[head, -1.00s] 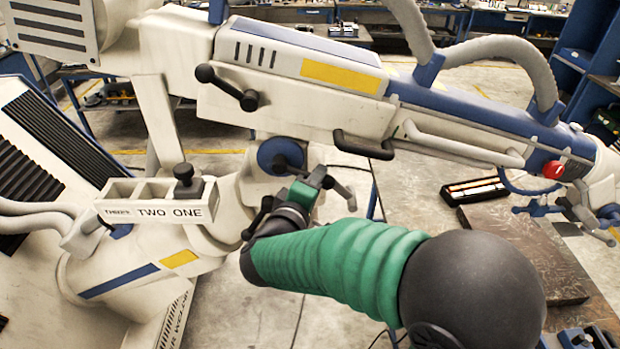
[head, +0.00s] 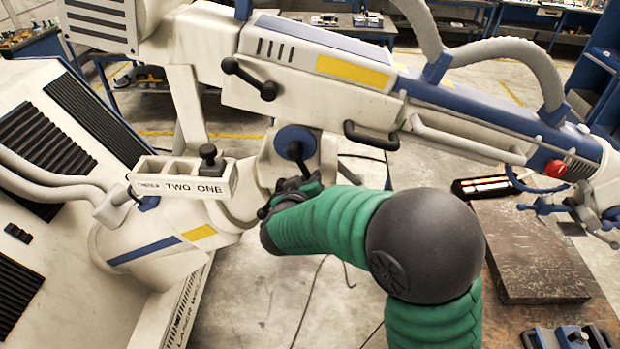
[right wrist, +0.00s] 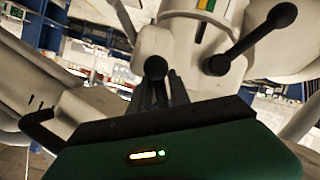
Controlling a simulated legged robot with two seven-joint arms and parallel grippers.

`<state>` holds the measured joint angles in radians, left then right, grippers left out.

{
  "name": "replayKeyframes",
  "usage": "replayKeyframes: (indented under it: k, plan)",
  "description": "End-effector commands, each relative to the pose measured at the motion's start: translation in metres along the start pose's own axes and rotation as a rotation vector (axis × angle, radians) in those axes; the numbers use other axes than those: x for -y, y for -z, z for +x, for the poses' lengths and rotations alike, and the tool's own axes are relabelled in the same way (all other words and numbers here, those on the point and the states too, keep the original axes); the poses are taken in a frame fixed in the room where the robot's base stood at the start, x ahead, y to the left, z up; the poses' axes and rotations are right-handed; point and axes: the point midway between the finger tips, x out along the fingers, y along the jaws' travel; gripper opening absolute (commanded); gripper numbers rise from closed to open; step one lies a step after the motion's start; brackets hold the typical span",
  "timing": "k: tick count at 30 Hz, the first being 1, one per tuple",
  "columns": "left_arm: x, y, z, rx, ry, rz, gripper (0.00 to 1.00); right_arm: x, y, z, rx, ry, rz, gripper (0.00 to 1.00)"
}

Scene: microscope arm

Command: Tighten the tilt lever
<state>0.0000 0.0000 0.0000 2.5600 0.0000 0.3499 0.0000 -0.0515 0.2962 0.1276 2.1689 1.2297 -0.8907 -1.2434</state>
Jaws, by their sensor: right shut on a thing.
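The black lever (head: 297,153) with a rounded hub sits on the blue disc (head: 283,136) at the joint of the white microscope arm. It points down and slightly right in the head view. My right gripper (head: 292,188) is at its lower end, mostly hidden behind my own green sleeve. In the right wrist view my gripper's dark fingers (right wrist: 161,88) are closed at the lever's round black end (right wrist: 155,67). My left gripper is not in view.
Another black lever (head: 250,79) is on the upper housing. A labelled white tray (head: 180,187) and black knob (head: 208,156) stand left of my gripper. A black handle (head: 371,136) is to the right. A workbench (head: 510,318) with a dark slab (head: 527,248) lies at right.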

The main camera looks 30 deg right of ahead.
Motion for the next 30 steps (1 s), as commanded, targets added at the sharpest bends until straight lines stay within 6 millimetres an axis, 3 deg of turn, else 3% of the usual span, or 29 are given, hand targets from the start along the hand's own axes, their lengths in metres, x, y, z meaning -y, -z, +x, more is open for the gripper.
replayKeyframes:
  k: [1, 12, 25, 26, 29, 30]
  plan:
    - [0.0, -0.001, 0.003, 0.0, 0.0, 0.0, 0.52, 0.003, -0.019, 0.004, 0.037, 0.007, 0.017, 0.0]
    - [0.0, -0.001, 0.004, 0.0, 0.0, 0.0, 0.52, 0.015, -0.018, 0.004, 0.03, 0.053, 0.125, 0.0]
    - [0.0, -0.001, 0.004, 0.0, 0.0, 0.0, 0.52, 0.018, -0.018, 0.003, 0.029, 0.059, 0.131, 0.0]
    - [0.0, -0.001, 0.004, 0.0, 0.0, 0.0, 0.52, 0.018, -0.018, 0.003, 0.029, 0.059, 0.131, 0.24]
    - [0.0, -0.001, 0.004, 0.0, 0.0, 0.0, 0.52, 0.018, -0.017, 0.003, 0.028, 0.059, 0.13, 0.37]
    - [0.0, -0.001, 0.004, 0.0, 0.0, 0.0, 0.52, 0.018, -0.016, 0.002, 0.026, 0.059, 0.131, 0.37]
